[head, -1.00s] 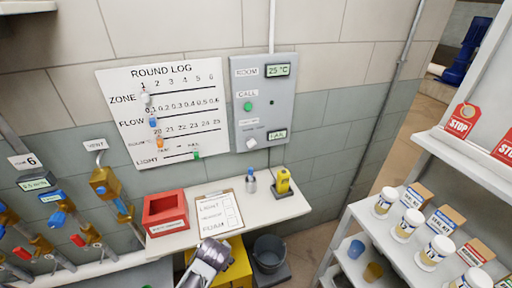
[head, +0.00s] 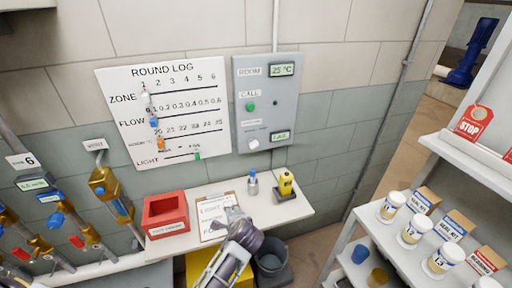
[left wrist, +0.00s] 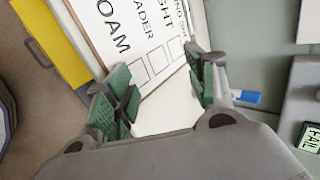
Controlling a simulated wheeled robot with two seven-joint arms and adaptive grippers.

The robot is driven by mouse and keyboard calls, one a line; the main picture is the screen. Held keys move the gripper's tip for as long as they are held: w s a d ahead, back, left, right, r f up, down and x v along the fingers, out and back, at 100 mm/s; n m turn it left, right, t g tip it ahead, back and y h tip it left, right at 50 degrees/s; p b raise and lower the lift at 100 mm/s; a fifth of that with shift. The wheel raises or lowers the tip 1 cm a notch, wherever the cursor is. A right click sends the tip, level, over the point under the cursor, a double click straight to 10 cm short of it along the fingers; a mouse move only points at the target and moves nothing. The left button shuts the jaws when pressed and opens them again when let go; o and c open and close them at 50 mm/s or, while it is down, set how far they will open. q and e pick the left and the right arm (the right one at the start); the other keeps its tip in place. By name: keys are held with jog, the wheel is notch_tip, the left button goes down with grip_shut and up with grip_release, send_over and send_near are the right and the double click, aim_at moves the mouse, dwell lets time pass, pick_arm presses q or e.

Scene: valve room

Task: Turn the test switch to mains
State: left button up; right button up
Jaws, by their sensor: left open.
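A grey wall panel (head: 285,110) hangs right of the log board in the head view. Low on it is a white knob (head: 254,144), which looks like the test switch; its markings are too small to read. Beside the knob a small green display (head: 280,137) seems to read FAIL; it also shows in the left wrist view (left wrist: 312,137). My left gripper (head: 236,213) is over the clipboard, below the panel and apart from it. In the left wrist view the green-padded fingers (left wrist: 160,90) are spread and empty. My right gripper is not in view.
On the shelf stand a red box (head: 165,213), a clipboard (head: 213,207), a small blue-topped item (head: 252,183) and a yellow device (head: 286,186). A bucket (head: 270,255) is below. Pipes and valves (head: 105,185) are left; a rack with jars (head: 415,228) is right.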

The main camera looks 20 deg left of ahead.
pick_arm(q)
jog(key=w+d+r+m+t+y, duration=0.35)
jog(key=w+r+m, duration=0.25)
jog(key=w+r, duration=0.25)
jog(key=m+t, duration=0.4)
jog(key=m, duration=0.2)
send_near(255, 146)
jog(key=s+d+f, duration=0.1)
jog(key=s+d, duration=0.1)
jog(key=shift+w+d+y, duration=0.1)
jog(key=shift+y, duration=0.25)
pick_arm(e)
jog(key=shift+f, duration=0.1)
pick_arm(q)
jog(key=b+x, duration=0.5)
jog(key=x, duration=0.8)
jog(key=shift+f, duration=0.2)
jog(key=shift+w+a, duration=0.25)
jog(key=shift+a, duration=0.05)
jog(key=shift+w, duration=0.1)
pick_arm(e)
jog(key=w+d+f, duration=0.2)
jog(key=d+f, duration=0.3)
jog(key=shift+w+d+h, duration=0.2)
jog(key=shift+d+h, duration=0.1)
